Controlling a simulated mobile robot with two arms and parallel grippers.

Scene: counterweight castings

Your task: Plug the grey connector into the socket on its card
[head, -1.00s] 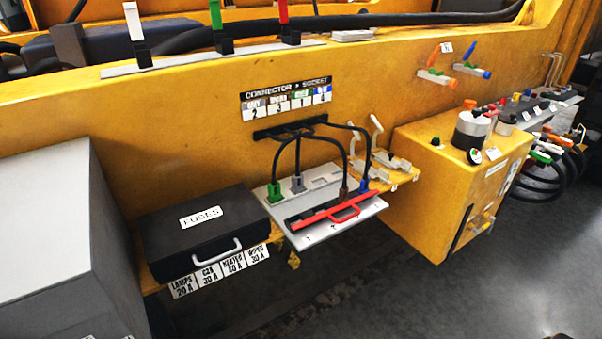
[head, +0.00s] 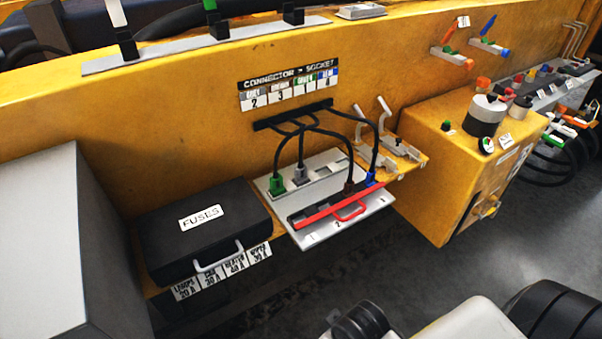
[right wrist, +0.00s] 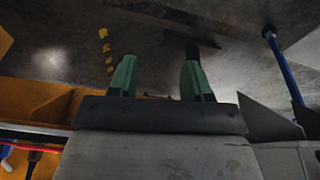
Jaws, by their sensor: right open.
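The grey connector (head: 299,176) stands upright in the back row of the white panel (head: 362,226), with its black cable looping up to a black bar on the yellow wall. The green connector (head: 277,184) is to its left; brown (head: 349,188) and blue (head: 370,179) connectors are to its right. The card (head: 289,86) on the wall shows 2 under the first, grey label. A red-handled bar (head: 325,209) lies across the panel's front, covering part of it. My right gripper (right wrist: 157,80) has green fingers, open and empty, apart from the panel. My left gripper is out of view.
A black FUSES box (head: 207,228) sits left of the panel, and a grey cabinet (head: 45,235) stands further left. Levers (head: 392,135) are behind and right of the panel. A yellow box (head: 445,180) with knobs stands at right.

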